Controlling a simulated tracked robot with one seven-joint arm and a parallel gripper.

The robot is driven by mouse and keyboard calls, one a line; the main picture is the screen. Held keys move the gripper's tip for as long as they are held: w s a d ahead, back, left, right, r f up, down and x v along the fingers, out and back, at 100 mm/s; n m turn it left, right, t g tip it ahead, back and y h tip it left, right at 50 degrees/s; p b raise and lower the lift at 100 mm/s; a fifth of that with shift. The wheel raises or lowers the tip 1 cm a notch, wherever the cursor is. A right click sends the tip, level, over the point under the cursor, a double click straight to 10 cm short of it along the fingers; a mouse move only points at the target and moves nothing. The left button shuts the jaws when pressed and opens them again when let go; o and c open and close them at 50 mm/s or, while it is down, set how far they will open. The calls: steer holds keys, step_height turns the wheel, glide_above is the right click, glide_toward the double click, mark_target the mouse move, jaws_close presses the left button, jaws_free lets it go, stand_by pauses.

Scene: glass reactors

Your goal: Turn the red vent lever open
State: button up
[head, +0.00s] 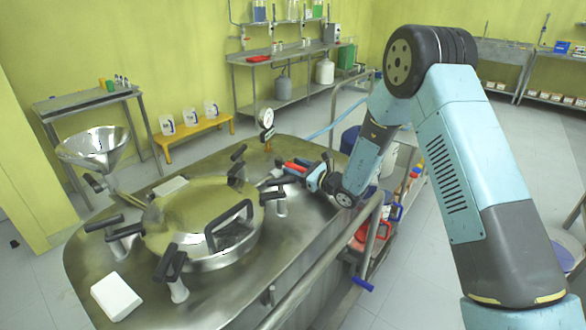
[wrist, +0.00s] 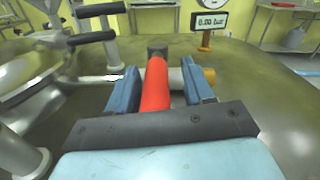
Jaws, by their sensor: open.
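The red vent lever (wrist: 155,88) lies lengthwise between the two blue fingers of my gripper (wrist: 160,78) in the wrist view. The fingers are apart, with a narrow gap visible on each side of the lever. In the head view, my gripper (head: 292,170) is low over the steel vessel top, right of the round lid, and a bit of the red lever (head: 294,166) shows there. The lever's near end is hidden behind my gripper body.
A gauge (wrist: 209,22) reading 0.00 bar stands just beyond the lever. The domed lid (head: 190,215) with black-handled clamps is to the left. A white block (head: 116,296) lies on the vessel top (head: 225,300). A steel rail (head: 315,275) runs along the right side.

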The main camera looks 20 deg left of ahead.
steer(key=shift+c, duration=0.4)
jaws_close()
steer(key=shift+w+d, duration=0.1)
